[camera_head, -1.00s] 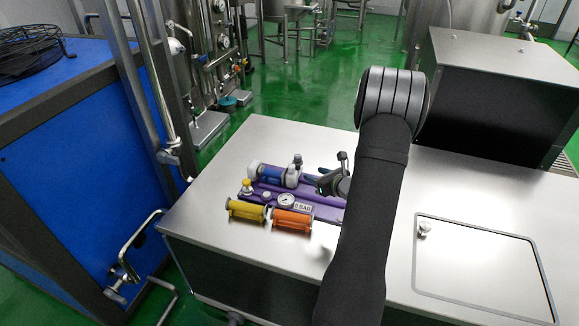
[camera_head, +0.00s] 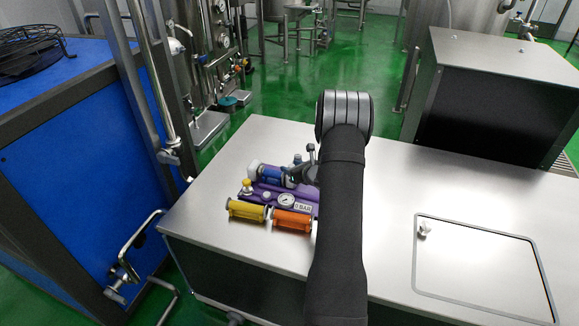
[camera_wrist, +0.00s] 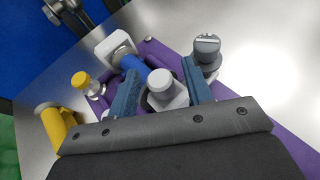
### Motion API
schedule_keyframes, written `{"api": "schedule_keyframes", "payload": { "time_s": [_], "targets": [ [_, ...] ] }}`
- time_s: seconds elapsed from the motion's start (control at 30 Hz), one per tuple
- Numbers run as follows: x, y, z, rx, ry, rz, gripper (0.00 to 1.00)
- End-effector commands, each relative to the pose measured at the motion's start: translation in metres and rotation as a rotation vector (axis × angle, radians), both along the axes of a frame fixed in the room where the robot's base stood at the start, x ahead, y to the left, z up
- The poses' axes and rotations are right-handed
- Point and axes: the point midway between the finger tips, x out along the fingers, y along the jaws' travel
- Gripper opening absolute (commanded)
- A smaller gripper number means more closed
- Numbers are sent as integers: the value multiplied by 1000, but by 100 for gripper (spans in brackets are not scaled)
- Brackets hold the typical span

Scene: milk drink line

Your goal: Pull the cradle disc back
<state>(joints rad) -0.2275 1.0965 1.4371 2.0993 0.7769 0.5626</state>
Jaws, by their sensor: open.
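A purple fixture (camera_head: 304,195) lies on the steel table and bears a blue cylinder (camera_head: 270,172) with a pale end block (camera_head: 253,168). The block also shows in the wrist view (camera_wrist: 115,46). My gripper (camera_wrist: 160,72) is open, its two blue fingers on either side of a pale capped knob (camera_wrist: 165,90). Whether they touch it is unclear. A grey capped post (camera_wrist: 207,52) stands just outside the right finger. In the head view my gripper (camera_head: 292,179) is over the blue cylinder's right end. I cannot tell which part is the cradle disc; my arm hides the fixture's right end.
A yellow knob (camera_head: 247,186), a round gauge (camera_head: 286,200) and a "0 BAR" label are on the fixture. A yellow cylinder (camera_head: 247,210) and an orange cylinder (camera_head: 292,220) lie along its front. The table (camera_head: 400,190) is bare right of my arm, up to a framed hatch (camera_head: 480,265).

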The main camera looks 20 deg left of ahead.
Motion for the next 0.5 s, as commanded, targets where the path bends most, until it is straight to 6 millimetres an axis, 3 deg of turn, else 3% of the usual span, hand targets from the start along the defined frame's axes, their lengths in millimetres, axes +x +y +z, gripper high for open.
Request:
{"api": "schedule_keyframes", "payload": {
  "time_s": [0.2,0.5],
  "targets": [
    [10,14,-7,0,0,0,46],
    [11,15,-8,1,1,0,46]
  ]
}}
